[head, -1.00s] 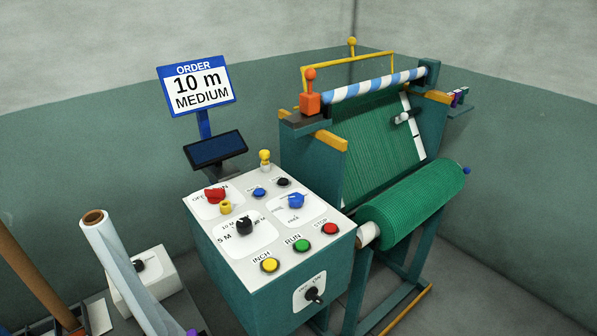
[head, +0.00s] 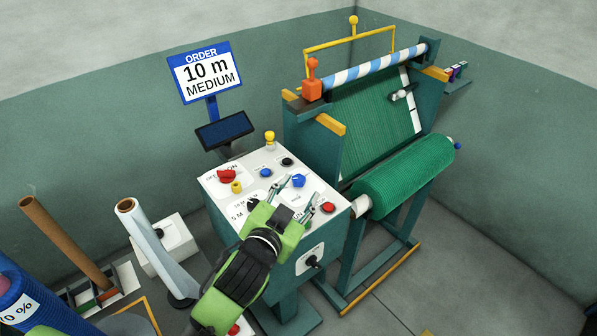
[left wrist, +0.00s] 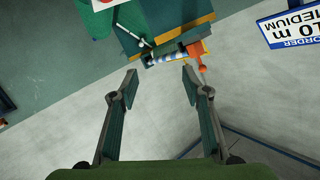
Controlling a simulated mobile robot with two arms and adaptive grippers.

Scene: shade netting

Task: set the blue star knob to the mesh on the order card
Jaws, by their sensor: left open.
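The order card (head: 206,73) reads "10 m MEDIUM"; part of it also shows tilted in the left wrist view (left wrist: 290,27). The blue star knob (head: 299,181) is on the white top of the control box (head: 220,191), at its right side. I cannot read its mesh labels or its setting. My left gripper (head: 302,190) is over the box with its fingers spread, close to the knob in the picture; contact cannot be told. In the left wrist view its jaws (left wrist: 160,74) are apart and empty. My right gripper is not in view.
A red switch (head: 227,175), a small blue button (head: 266,173) and a red stop button (head: 328,208) share the panel. My left gripper covers the run and inch buttons. The green net roll (head: 405,178) and machine stand right. Upright tubes (head: 62,240) stand left.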

